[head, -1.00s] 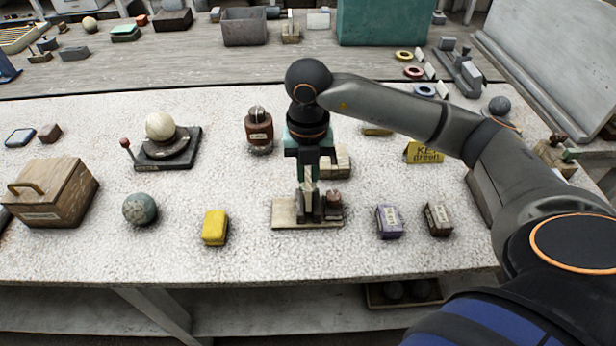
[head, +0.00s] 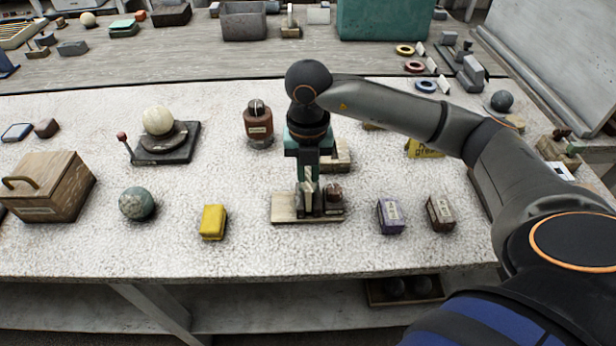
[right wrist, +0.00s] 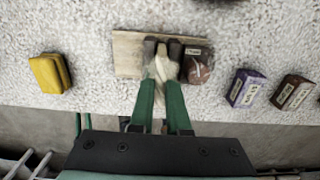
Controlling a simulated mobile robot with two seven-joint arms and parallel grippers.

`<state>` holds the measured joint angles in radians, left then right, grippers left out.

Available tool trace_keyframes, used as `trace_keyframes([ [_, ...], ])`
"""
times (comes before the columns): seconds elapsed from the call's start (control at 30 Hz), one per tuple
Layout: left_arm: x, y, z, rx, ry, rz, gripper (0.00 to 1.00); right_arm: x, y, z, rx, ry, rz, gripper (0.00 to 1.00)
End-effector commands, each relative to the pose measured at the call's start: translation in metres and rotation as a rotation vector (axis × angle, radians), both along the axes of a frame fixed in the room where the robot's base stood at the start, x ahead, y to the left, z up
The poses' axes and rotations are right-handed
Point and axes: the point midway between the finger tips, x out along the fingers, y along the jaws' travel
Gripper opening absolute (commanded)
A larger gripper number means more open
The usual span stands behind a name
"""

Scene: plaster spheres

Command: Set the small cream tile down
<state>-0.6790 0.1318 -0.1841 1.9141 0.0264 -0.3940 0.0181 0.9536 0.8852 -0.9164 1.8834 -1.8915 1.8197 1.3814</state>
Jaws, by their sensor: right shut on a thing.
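My right gripper (head: 308,180) points down over a pale wooden board (head: 285,208) near the front of the table. It is shut on the small cream tile, which shows between the green fingers in the right wrist view (right wrist: 160,70). The tile is at the dark upright blocks (head: 318,201) on the board. I cannot tell whether it touches them or the board. A reddish-brown piece (head: 334,193) stands at the board's right end and also shows in the right wrist view (right wrist: 199,65). My left gripper is not in view.
A yellow block (head: 213,222) lies left of the board; a purple block (head: 390,216) and a brown block (head: 440,213) lie right. A speckled sphere (head: 137,203) and wooden box (head: 50,187) are further left. Speckled table between them is clear.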

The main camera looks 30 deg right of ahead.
Motion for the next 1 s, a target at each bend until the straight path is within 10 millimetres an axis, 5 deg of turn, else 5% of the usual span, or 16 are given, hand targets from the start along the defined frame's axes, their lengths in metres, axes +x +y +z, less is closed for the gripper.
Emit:
trace_keyframes([
  [0.73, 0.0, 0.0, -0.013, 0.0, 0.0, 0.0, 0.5, 0.0, 0.0, -0.016, 0.0, 0.0, 0.0, 0.0],
  [0.77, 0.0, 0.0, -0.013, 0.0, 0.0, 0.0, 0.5, 0.0, 0.0, -0.016, 0.0, 0.0, 0.0, 0.15],
  [1.0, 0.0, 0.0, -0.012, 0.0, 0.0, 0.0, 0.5, 0.0, 0.0, -0.015, 0.0, 0.0, 0.0, 0.42],
])
